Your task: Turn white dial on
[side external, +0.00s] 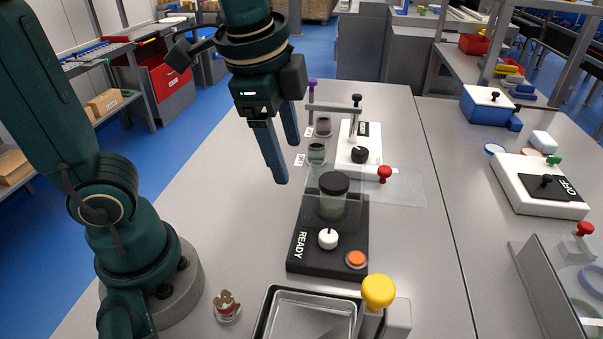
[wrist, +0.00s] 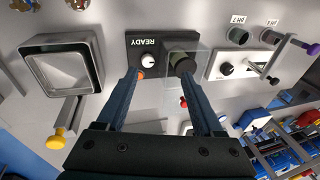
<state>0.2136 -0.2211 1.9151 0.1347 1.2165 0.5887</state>
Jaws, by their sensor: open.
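The white dial (side external: 327,239) sits on a black base (side external: 297,262) marked READY. It also shows in the wrist view (wrist: 149,60), between the lines of my two fingers. A dark-lidded jar (side external: 333,186) stands on the same base behind a clear panel, and an orange button (side external: 356,259) is at the base's front right corner. My gripper (side external: 286,165) is open and empty, its fingers pointing down. It hangs above the table, behind and to the left of the dial in the side view, apart from it. In the wrist view my gripper (wrist: 160,75) shows both fingers spread.
A metal tray (side external: 311,295) and a yellow-knobbed lever (side external: 378,291) stand in front of the base. A white unit with a black dial (side external: 360,155) and a red knob (side external: 384,174) are behind. A small figure (side external: 226,304) stands front left. The table left of the base is clear.

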